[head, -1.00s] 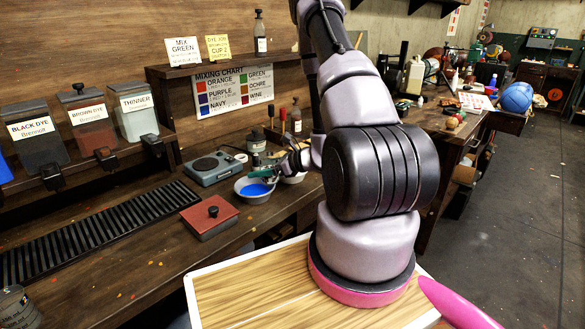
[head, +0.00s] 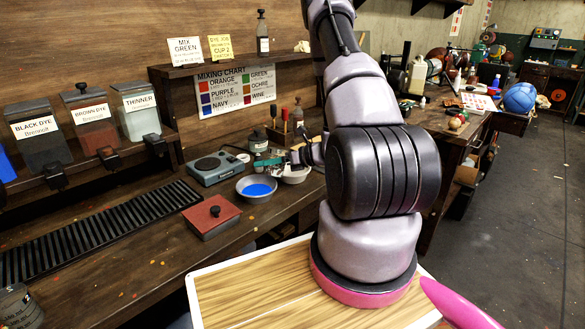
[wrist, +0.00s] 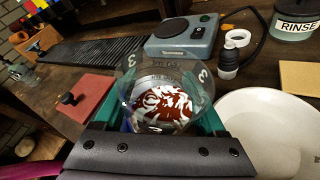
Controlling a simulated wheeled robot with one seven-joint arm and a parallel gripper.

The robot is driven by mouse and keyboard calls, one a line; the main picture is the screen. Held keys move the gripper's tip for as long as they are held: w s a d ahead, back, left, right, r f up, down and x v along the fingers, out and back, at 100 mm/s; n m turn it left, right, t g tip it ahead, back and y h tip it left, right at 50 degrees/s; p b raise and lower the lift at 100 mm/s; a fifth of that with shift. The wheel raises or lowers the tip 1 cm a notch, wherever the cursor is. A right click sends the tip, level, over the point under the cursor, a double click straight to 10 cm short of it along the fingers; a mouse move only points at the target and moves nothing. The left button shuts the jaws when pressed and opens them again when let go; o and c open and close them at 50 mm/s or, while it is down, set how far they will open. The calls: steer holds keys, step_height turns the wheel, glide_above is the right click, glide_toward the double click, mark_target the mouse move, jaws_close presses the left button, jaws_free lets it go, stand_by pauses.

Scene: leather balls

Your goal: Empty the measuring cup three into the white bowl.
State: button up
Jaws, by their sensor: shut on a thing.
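Measuring cup three (wrist: 166,85) is a clear cup marked 3, with red-brown and white contents showing inside in the wrist view. My gripper (wrist: 165,122) has green fingers on both sides of the cup and is shut on it. The white bowl (wrist: 270,115) is at the right of the wrist view, close beside the cup; its visible inside looks empty. In the head view my gripper (head: 272,162) is just left of the white bowl (head: 294,177), which is partly hidden. The cup is hard to make out there.
A grey bowl of blue liquid (head: 257,188) stands left of the white bowl. A rinse container (wrist: 295,20) stands at the back right in the wrist view.

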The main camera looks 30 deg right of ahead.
mark_target(274, 157)
steer(key=shift+w+d+m+y, duration=0.5)
steer(key=shift+d+m, duration=0.15)
steer(key=shift+m, duration=0.35)
steer(key=shift+d+m, duration=0.1)
steer(key=shift+m, duration=0.2)
steer(key=shift+r+m+y, duration=0.2)
steer(key=shift+m+y, duration=0.5)
steer(key=shift+m, duration=0.2)
stand_by(0.5)
steer(key=shift+f+m+y+p, duration=0.3)
steer(key=shift+m+y, duration=0.1)
steer(key=shift+m, duration=0.4)
stand_by(0.5)
steer(key=shift+d+r+m, duration=0.1)
steer(key=shift+r+m, duration=0.4)
steer(key=shift+m, duration=0.2)
stand_by(1.2)
steer(key=shift+w+d+f+m+t+y+p, duration=0.35)
steer(key=shift+w+d+m+y+p, duration=0.25)
steer(key=shift+d+m+p, duration=0.2)
stand_by(1.3)
